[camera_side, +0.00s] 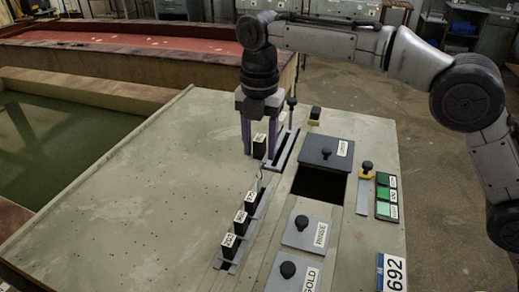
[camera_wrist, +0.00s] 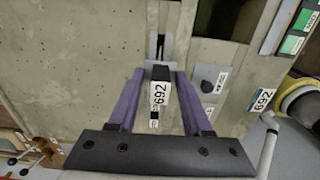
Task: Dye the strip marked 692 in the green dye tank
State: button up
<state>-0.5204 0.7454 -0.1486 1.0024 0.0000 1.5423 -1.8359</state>
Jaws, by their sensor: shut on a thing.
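My gripper (camera_side: 254,150) has two purple fingers pointing down, shut on a black strip (camera_side: 259,148) with a white label. In the wrist view the label on the held strip (camera_wrist: 159,92) reads 692. In the side view the strip is above the table beside the rail, at its far end; whether its lower end touches anything is hidden. A dark open tank (camera_side: 318,187) lies right of the rail. A grey lid (camera_side: 325,148) with a black knob sits at its far side; its label is too small to read. I cannot tell which tank is green.
Several black labelled strips (camera_side: 240,222) stand in the slotted rail (camera_side: 262,205). Lids marked RINSE (camera_side: 308,228) and GOLD (camera_side: 293,273) lie nearer. The table's left is clear.

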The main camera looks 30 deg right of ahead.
dwell(0.3)
jog(key=s+d+r, duration=0.1)
jog(key=s+d, duration=0.1)
jog(key=d, duration=1.3)
jog(key=shift+d, duration=0.3)
notch_tip(320, 180, down, 18)
jog(key=shift+r, duration=0.15)
dwell(0.4)
jog(key=shift+r, duration=0.15)
dwell(2.8)
